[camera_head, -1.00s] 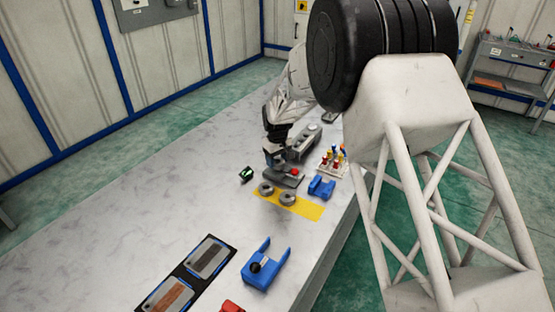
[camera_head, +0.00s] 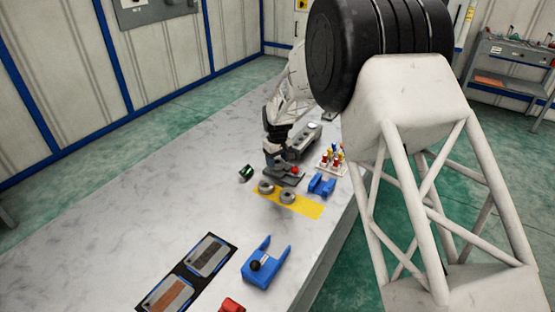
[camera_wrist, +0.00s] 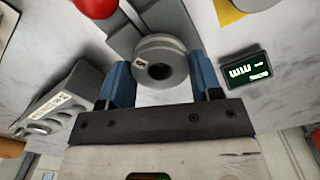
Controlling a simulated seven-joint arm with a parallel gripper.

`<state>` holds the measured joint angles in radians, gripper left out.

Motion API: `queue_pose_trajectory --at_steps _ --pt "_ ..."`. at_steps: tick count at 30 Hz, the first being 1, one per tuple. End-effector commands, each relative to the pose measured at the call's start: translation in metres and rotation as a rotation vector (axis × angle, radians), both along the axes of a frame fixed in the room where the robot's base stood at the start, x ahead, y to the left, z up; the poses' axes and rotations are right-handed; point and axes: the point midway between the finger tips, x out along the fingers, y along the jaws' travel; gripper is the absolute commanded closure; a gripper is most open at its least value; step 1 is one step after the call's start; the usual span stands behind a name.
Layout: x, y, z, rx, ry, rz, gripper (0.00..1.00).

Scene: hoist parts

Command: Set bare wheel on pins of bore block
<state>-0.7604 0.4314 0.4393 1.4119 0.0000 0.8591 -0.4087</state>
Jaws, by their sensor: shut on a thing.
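My gripper (camera_wrist: 161,72) is shut on a grey wheel (camera_wrist: 160,65) with a dark centre hole and a small label, held between its blue fingers. In the head view my gripper (camera_head: 272,168) is low over the table, and the held wheel is hard to make out. A grey block (camera_wrist: 155,18), probably the bore block, lies just beyond the wheel in the wrist view. It shows as a dark grey piece (camera_head: 287,180) beside the gripper in the head view. Its pins are not visible, and I cannot tell whether the wheel touches it.
Two grey rings (camera_head: 265,188) (camera_head: 287,198) sit on a yellow mat (camera_head: 305,207). A red knob (camera_wrist: 95,6), a small green display (camera_wrist: 247,68) and a long grey holed block (camera_wrist: 50,108) are close by. A blue cradle (camera_head: 321,186) and a peg rack (camera_head: 333,160) stand right.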

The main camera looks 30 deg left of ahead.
Motion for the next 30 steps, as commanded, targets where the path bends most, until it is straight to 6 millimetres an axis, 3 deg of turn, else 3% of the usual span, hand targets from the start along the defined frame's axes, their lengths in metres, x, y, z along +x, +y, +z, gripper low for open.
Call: queue_pose_trajectory --at_steps 30 --pt "0.0003 0.0002 -0.0091 0.001 -0.001 0.000 0.63"
